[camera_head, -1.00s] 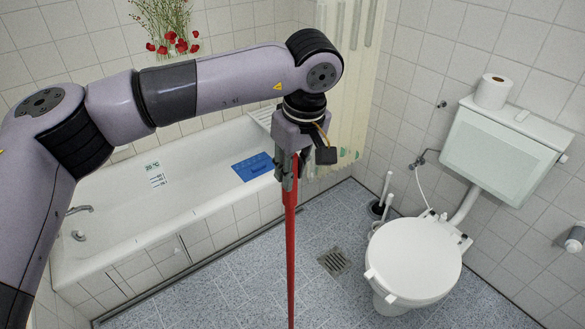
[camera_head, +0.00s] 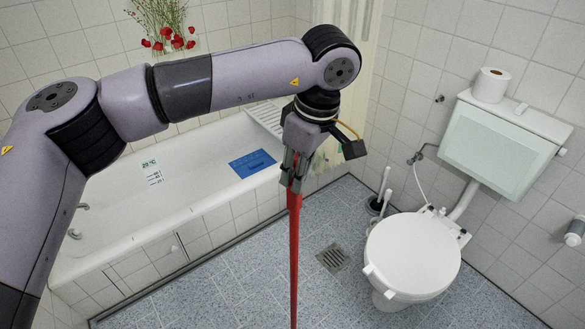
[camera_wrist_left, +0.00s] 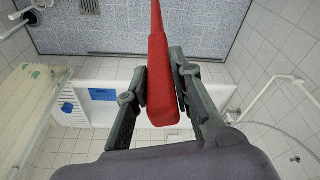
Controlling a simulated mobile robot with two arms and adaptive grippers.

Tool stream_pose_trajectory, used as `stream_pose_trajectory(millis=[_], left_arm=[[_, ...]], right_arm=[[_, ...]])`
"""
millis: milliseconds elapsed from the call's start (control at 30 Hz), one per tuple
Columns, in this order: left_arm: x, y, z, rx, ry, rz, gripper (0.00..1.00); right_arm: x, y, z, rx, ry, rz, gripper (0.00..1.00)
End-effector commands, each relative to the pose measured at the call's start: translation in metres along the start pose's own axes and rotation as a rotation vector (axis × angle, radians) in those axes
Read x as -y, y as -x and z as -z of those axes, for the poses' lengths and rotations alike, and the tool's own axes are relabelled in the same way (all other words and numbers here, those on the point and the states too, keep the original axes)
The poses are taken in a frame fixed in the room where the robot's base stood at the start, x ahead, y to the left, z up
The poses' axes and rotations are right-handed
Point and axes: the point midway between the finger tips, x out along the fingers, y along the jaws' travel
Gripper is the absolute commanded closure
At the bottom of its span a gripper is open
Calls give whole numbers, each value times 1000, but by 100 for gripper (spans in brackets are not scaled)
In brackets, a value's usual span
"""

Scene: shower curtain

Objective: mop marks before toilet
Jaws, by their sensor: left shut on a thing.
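My left gripper (camera_head: 295,172) is shut on a red mop handle (camera_head: 294,250) and holds it near its top, almost upright. The handle runs down out of the bottom of the head view, so the mop head is hidden there. In the left wrist view the red handle (camera_wrist_left: 160,85) sits between both fingers of the left gripper (camera_wrist_left: 160,88). The white toilet (camera_head: 412,255) stands at the right with its lid down. The blue speckled floor (camera_head: 225,290) shows in front of it. I cannot make out any marks on it. My right gripper is not in view.
A white bathtub (camera_head: 110,235) with a tiled front stands along the left wall. A toilet brush (camera_head: 381,195) stands beside the toilet. A floor drain (camera_head: 333,258) lies between tub and toilet. A pale shower curtain (camera_head: 350,95) hangs at the back.

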Motion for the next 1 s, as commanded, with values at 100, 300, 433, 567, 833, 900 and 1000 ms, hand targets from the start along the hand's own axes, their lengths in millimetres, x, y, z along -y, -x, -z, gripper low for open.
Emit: stream_pose_trajectory(millis=[100, 300, 433, 567, 833, 900, 1000], left_arm=[[0, 2, -1, -2, 34, 4, 100], [0, 2, -1, -2, 33, 4, 100], [1, 1, -3, -1, -13, -6, 100], [4, 1, -7, -2, -143, -31, 100], [11, 1, -18, -2, -495, -99, 100], [13, 2, -21, -2, -573, -113, 100], [14, 2, -23, -1, -641, -125, 100]], right_arm=[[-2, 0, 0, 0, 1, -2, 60], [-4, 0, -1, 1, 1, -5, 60], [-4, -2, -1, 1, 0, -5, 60], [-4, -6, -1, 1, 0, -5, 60], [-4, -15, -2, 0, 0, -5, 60], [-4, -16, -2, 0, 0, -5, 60], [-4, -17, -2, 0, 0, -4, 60]])
